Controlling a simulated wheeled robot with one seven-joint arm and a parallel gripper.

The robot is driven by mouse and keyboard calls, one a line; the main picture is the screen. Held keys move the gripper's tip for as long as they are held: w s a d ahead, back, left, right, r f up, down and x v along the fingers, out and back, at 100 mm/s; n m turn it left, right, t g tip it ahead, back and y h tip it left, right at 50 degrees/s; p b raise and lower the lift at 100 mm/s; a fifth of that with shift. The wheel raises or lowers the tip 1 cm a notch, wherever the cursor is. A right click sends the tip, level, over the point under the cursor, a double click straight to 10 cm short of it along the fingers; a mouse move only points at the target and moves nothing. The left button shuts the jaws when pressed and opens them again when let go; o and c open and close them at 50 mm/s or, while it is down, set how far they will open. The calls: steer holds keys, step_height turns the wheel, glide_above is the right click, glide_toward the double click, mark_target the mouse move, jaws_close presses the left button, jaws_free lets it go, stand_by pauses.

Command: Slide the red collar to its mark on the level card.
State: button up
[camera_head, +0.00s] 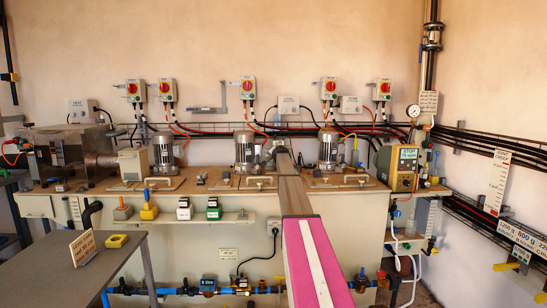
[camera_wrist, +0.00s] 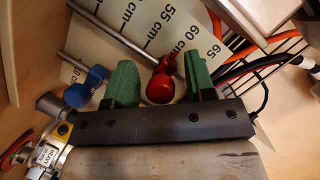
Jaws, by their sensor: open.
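In the wrist view, my gripper (camera_wrist: 157,62) is open, with one green finger on each side of a round red piece (camera_wrist: 161,88), which appears to be the red collar. The red piece sits by the end of a thin grey rod, and a narrow gap shows at its left. Whether the right finger touches it I cannot tell. Behind lies the pale level card (camera_wrist: 150,22) with a centimetre scale; 50, 55, 60 and 65 show. I cannot make out its mark. In the head view my arm reaches away to the tank, and its gripper cannot be made out.
A blue knob (camera_wrist: 86,88) on another rod is close left of the left finger. A brass fitting with a label (camera_wrist: 45,155) is at lower left. Black and orange cables (camera_wrist: 262,62) run close at the right. In the head view, motors (camera_head: 246,150) stand on the tank top.

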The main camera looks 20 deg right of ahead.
mark_target(272, 160)
steer(key=shift+w, duration=0.3)
steer(key=shift+c, duration=0.3)
jaws_close()
steer(key=shift+f, duration=1.65)
steer(key=shift+o, duration=0.3)
jaws_free()
steer(key=shift+r, duration=0.1)
steer(key=shift+s, duration=0.1)
steer(key=v, duration=1)
steer(key=shift+s, duration=0.35)
steer(key=shift+r, duration=0.1)
